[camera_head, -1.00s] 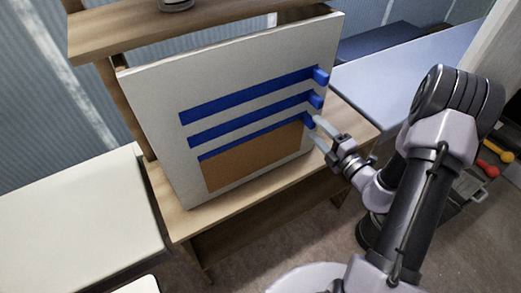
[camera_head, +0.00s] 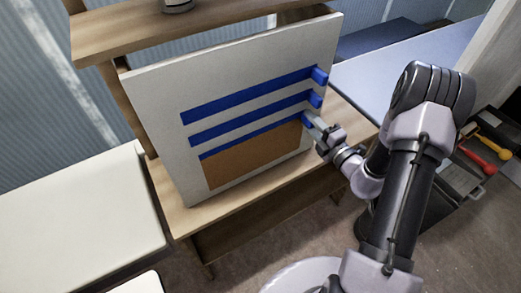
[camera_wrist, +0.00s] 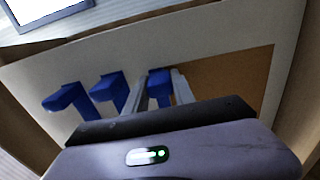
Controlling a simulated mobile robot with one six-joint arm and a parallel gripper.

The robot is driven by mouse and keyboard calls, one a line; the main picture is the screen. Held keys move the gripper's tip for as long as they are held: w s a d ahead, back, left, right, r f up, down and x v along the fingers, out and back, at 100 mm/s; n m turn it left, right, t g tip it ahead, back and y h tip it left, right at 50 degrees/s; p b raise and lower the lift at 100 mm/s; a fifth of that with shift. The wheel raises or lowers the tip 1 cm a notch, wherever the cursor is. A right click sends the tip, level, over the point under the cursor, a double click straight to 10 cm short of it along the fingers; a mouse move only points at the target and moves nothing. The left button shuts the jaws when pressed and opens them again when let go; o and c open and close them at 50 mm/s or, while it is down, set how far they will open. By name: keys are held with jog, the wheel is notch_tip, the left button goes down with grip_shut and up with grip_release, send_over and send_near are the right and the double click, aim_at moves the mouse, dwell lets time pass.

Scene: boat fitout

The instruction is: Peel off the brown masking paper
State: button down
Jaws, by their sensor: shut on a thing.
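The brown masking paper (camera_head: 250,158) lies flat on the lower part of a pale upright panel (camera_head: 150,110). Three blue tape strips run across the panel: the top one (camera_head: 240,97), the middle one (camera_head: 245,121) and the lowest one (camera_head: 235,142), which lies along the paper's upper edge. Each strip has a tab standing out at its right end. My gripper (camera_head: 310,122) is at the panel's right side, shut on the lowest strip's tab. In the wrist view the blue tab (camera_wrist: 160,88) sits between the two fingers, with the brown paper (camera_wrist: 228,80) to its right.
The panel stands on a wooden bench (camera_head: 220,207) below a wooden shelf (camera_head: 130,35). A pale table (camera_head: 75,215) is at the left and a blue-grey surface (camera_head: 410,75) at the back right. An open toolbox (camera_head: 460,175) with red and yellow tools is at the right.

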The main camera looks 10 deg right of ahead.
jog(key=v, duration=1.1)
dwell(0.4)
jog(key=shift+a, duration=0.1)
